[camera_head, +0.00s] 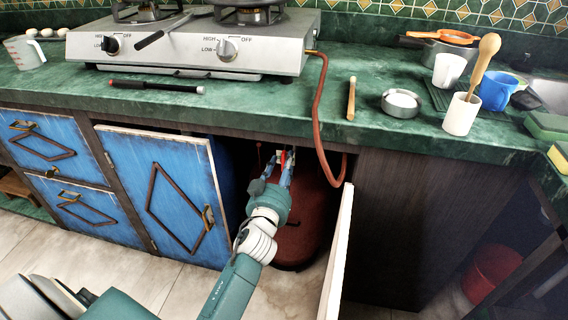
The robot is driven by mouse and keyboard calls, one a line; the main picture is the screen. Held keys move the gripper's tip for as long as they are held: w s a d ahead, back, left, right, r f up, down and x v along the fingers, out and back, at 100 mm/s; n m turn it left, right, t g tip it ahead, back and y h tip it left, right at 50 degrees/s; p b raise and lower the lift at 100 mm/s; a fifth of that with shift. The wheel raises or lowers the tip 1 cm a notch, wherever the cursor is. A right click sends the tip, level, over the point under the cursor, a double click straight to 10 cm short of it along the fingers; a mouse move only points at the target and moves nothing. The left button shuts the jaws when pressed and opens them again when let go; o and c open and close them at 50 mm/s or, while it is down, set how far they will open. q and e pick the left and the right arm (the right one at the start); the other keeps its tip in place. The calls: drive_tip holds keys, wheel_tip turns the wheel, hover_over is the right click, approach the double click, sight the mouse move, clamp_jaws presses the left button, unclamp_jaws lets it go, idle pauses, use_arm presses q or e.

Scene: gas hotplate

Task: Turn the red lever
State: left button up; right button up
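My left gripper (282,158) reaches into the open cabinet under the counter. Its two fingers are apart, with a small red piece (281,155), which looks like the red lever, showing between or just behind the tips. I cannot tell whether either finger touches it. The dark red gas cylinder (298,238) stands in the cabinet behind and below the gripper, partly hidden by my arm. A red-brown hose (318,105) runs from the hotplate (190,45) over the counter edge down to the cylinder area. My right gripper is not in view.
The blue cabinet door (165,195) is left of the opening. A pale door edge (338,255) stands out on the right, close to my arm. The counter (290,110) above bears a black-and-red stick (157,86), a wooden stick (351,98) and a small bowl (400,104).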

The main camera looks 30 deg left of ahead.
use_arm(q)
clamp_jaws()
drive_tip(key=shift+m, duration=0.3)
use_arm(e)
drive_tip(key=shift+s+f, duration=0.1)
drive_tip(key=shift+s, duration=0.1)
use_arm(q)
drive_tip(key=shift+w+d+f+m, duration=0.15)
drive_tip(key=shift+f+m, duration=0.15)
drive_tip(key=shift+m, duration=2.55)
drive_tip(key=shift+s+d+f+m, duration=0.15)
drive_tip(key=shift+f+m, duration=0.1)
drive_tip(key=shift+m, duration=2.65)
drive_tip(key=shift+w+d+f+m, duration=0.15)
drive_tip(key=shift+f+m, duration=0.15)
drive_tip(key=shift+m, duration=2.55)
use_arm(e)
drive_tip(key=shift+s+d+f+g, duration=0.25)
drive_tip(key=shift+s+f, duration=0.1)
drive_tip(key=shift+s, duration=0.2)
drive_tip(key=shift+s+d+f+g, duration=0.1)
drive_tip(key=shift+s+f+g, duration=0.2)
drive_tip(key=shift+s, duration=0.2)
